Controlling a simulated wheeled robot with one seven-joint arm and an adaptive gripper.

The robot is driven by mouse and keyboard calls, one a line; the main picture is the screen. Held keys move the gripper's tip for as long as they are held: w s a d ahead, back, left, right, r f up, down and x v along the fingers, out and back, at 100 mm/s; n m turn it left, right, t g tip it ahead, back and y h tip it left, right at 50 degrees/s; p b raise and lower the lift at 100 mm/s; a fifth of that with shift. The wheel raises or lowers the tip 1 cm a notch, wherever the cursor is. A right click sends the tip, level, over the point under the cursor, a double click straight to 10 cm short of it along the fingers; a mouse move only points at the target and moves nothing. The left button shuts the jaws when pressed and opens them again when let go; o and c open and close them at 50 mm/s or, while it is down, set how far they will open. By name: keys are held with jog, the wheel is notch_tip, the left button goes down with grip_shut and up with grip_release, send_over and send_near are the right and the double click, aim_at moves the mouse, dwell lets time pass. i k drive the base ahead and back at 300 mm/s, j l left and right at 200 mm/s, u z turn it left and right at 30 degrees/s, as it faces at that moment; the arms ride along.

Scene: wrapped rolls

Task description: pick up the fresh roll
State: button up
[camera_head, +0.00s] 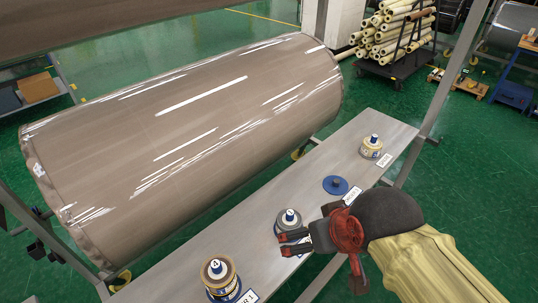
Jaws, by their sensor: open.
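Three small rolls stand upright on blue pegs along a grey shelf (316,163). A tan and white roll (221,278) is at the near left end, a grey, slimmer-looking roll (288,220) is in the middle, and a cream and tan roll (371,148) is at the far right end. I cannot tell which one is the fresh roll. My gripper (283,244) is open and empty, its fingers pointing left. The fingers are just in front of the grey roll in the picture. I cannot tell whether they touch it.
An empty blue peg base (335,185) sits between the grey and far rolls. White labels line the shelf's front edge. A huge wrapped brown roll (190,125) lies behind the shelf. A metal post (447,75) rises at the right. A cart of cream tubes (396,35) stands behind.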

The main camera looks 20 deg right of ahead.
aim_at(289, 219)
jog(key=z, duration=0.2)
jog(key=i+l+u, duration=0.15)
jog(key=l+u, duration=0.25)
jog(key=i+l+u, duration=0.1)
jog(key=l+u, duration=0.3)
jog(key=l, duration=0.2)
jog(key=l+u, duration=0.4)
jog(key=l, duration=0.15)
